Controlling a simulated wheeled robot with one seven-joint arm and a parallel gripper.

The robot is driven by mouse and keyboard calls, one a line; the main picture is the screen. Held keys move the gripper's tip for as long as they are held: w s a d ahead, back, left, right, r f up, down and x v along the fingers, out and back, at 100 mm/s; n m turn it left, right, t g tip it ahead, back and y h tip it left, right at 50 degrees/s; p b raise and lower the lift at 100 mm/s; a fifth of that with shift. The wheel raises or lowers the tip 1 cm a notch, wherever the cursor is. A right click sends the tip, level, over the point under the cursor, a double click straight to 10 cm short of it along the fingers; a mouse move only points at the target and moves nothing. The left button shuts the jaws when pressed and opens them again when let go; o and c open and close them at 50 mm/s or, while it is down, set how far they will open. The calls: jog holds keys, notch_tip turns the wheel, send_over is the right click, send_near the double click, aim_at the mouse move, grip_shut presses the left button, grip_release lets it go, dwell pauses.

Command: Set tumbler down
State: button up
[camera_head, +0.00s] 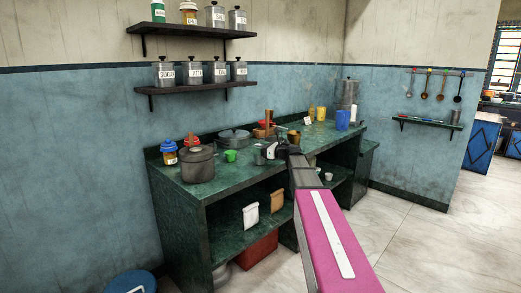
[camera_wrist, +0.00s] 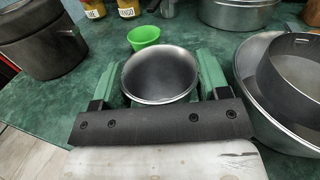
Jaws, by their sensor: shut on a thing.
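A metal tumbler (camera_wrist: 160,80) with a wide round rim is between the two green fingers of my gripper (camera_wrist: 157,68) in the wrist view. The fingers are shut on it from both sides. It looks empty inside, with its mouth facing up towards the camera. Its base is hidden, so I cannot tell whether it touches the green counter (camera_wrist: 95,58). In the head view my arm reaches over the middle of the counter (camera_head: 235,180), where the tumbler is too small to make out surely.
A green cup (camera_wrist: 143,37) stands just beyond the tumbler. A dark lidded pot (camera_wrist: 40,42) is at the left, and a metal bowl (camera_wrist: 247,75) is close at the right. A silver pot (camera_wrist: 235,14) and yellow jars (camera_wrist: 128,9) stand behind. Bare counter shows between the dark pot and tumbler.

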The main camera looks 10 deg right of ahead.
jog(key=shift+f, duration=0.1)
jog(key=o, duration=1)
jog(key=v, duration=1.2)
